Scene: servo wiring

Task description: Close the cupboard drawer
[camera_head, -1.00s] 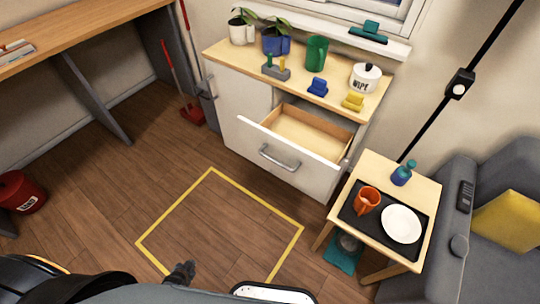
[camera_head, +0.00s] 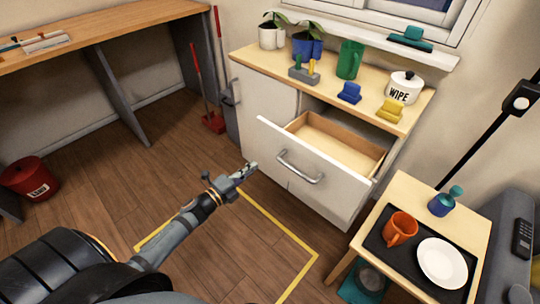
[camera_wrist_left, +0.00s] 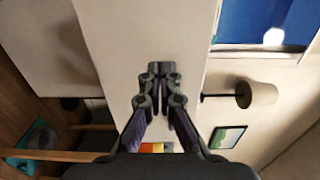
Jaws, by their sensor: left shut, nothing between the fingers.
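The white cupboard (camera_head: 262,108) stands against the back wall. Its drawer (camera_head: 330,146) is pulled out, and its wooden inside looks empty. The drawer's white front (camera_head: 350,193) carries a silver bar handle (camera_head: 300,168). My left gripper (camera_head: 252,167) is to the left of the handle, in front of the cupboard, and seems apart from the drawer. In the left wrist view its dark fingers (camera_wrist_left: 161,70) are together with nothing between them. The drawer cannot be clearly made out in that view. My right gripper is not in view.
A side table (camera_head: 405,190) with a black tray (camera_head: 378,243), an orange mug (camera_head: 400,229) and a white plate (camera_head: 442,262) stands right of the drawer. Plants, a green jug (camera_head: 350,60) and a WIPE pot (camera_head: 403,88) stand on the cupboard. Yellow tape marks the open floor.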

